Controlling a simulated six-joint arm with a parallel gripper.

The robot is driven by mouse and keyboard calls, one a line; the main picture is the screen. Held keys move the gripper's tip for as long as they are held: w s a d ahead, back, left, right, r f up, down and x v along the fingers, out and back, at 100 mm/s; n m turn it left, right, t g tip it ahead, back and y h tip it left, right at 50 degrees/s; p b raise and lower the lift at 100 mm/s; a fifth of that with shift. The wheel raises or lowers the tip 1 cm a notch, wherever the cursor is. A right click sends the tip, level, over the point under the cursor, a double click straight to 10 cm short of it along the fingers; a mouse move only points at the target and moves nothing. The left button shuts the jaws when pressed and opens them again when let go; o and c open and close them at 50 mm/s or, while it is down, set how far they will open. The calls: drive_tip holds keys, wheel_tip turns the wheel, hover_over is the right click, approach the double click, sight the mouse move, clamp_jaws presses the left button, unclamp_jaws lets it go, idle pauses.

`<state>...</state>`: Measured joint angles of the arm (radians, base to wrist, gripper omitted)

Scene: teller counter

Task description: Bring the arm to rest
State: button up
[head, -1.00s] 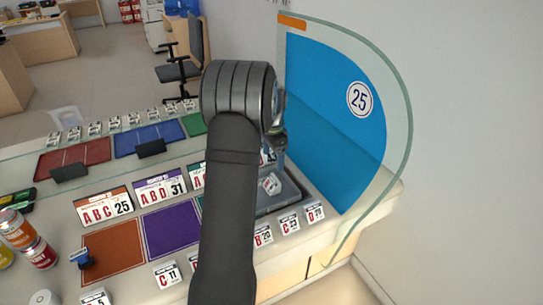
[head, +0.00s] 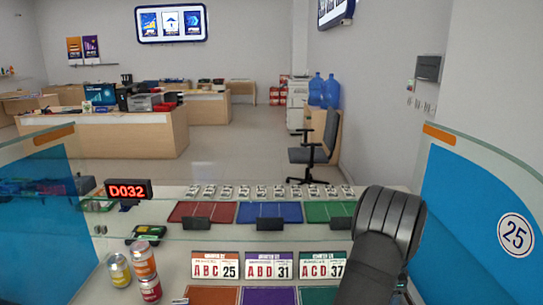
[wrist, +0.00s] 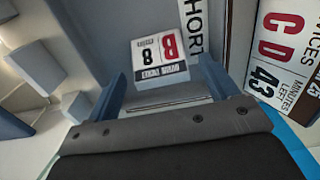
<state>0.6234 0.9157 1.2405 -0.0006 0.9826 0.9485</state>
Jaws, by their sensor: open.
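My arm (head: 388,225) shows at the lower right of the head view; its gripper end is hidden there. In the wrist view my gripper (wrist: 160,88) is open, its two blue fingers spread apart. A white queue ticket marked B 8 (wrist: 160,55) shows beyond the gap between the fingers, on a grey surface. I see no contact between the fingers and the ticket, though its lower part is close to them.
A board with a red CD and 43 minutes (wrist: 283,50) is close on the right in the wrist view. Cans (head: 142,262) stand on the counter's left. A blue screen marked 25 (head: 480,215) borders the right. Coloured mats (head: 208,212) and small tickets line the counter.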

drive_tip(key=shift+r, duration=0.65)
drive_tip(key=shift+f, duration=0.1)
